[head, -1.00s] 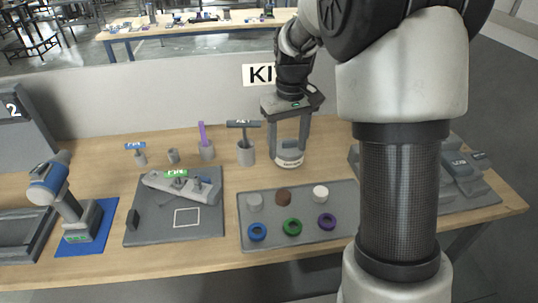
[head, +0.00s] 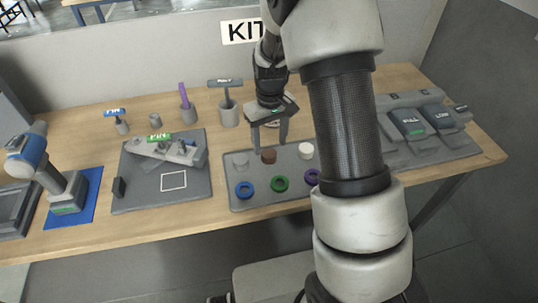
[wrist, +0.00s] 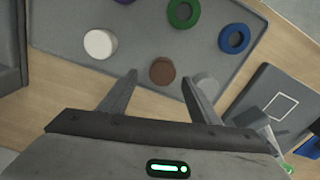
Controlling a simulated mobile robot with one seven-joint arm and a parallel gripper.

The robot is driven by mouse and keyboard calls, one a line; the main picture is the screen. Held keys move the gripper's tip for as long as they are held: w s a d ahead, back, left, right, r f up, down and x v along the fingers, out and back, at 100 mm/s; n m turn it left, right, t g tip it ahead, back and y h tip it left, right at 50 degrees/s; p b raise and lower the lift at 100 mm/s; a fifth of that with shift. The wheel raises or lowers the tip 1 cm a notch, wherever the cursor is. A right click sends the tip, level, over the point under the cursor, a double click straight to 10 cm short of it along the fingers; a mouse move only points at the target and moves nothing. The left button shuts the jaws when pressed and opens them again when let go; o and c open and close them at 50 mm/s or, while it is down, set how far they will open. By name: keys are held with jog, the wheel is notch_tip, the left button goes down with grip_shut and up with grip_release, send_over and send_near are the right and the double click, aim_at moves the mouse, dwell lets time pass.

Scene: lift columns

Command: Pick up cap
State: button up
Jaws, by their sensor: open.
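Three round caps stand in a row on the grey tray (head: 262,203): a grey cap (head: 240,160), a brown cap (head: 268,157) and a white cap (head: 306,151). My gripper (head: 268,147) is open and points down over the brown cap. In the wrist view the brown cap (wrist: 162,71) shows between the two fingertips (wrist: 160,77), with nothing held. The grey cap (wrist: 206,84) is close beside one finger, and the white cap (wrist: 100,44) is off to the other side. Whether the fingertips reach down around the brown cap is unclear.
Blue (head: 245,190), green (head: 280,184) and purple (head: 312,177) rings lie along the tray's front. Cups with tools (head: 228,115) stand behind. A grey fixture board (head: 140,200) is at left, and a grey bin unit (head: 425,125) at right.

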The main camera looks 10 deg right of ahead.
aim_at(269, 153)
jog(key=f, duration=0.3)
jog(key=shift+s+a, duration=0.15)
jog(key=shift+s, duration=0.2)
jog(key=shift+w+f, duration=0.1)
jog(key=shift+f, duration=0.4)
jog(key=c, duration=1.1)
notch_tip(269, 153, up, 12)
jog(key=p, duration=0.1)
jog(key=shift+p, duration=0.3)
jog(key=shift+a, duration=0.1)
